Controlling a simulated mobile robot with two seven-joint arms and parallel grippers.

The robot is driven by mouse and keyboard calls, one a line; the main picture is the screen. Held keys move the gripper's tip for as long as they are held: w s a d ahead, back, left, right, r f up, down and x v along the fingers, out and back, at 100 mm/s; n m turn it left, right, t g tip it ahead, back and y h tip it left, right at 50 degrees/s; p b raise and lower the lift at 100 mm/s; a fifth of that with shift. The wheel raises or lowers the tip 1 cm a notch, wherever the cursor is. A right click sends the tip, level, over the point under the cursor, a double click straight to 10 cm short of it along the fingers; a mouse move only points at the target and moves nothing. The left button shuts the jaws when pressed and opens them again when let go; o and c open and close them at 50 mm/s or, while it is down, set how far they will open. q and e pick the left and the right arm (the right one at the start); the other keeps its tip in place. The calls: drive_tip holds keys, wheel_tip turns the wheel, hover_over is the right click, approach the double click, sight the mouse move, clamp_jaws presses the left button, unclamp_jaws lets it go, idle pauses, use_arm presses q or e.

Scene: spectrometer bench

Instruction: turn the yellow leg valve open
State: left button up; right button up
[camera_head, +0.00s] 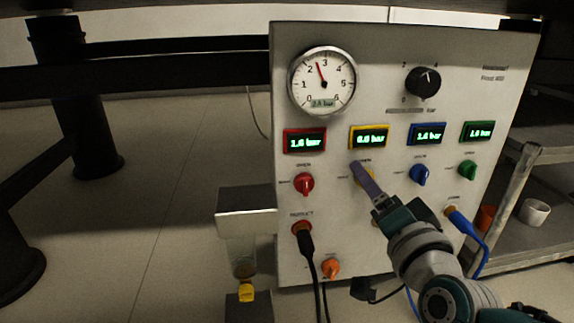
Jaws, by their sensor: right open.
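The yellow leg valve (373,176) is a small knob on the grey panel (340,262), below the yellow-framed display (369,137). That display seems to read 0.0 bar. My right gripper (364,178) reaches in from the lower right, with its fingers in front of the yellow knob. The fingers hide most of the knob and its pointer. The right gripper is open; I cannot tell whether its fingers touch the knob. My left gripper is not in view.
A red valve (303,184) is left of the yellow one; blue (419,175) and green (467,170) valves are right. A round gauge (323,80) and black dial (422,82) sit above. Black (305,245) and blue (466,227) hoses leave the panel's lower part.

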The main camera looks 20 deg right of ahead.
drive_tip(key=p+v, duration=0.4)
drive_tip(key=v, duration=0.6)
drive_tip(key=shift+p, duration=0.4)
drive_tip(key=shift+d, duration=0.1)
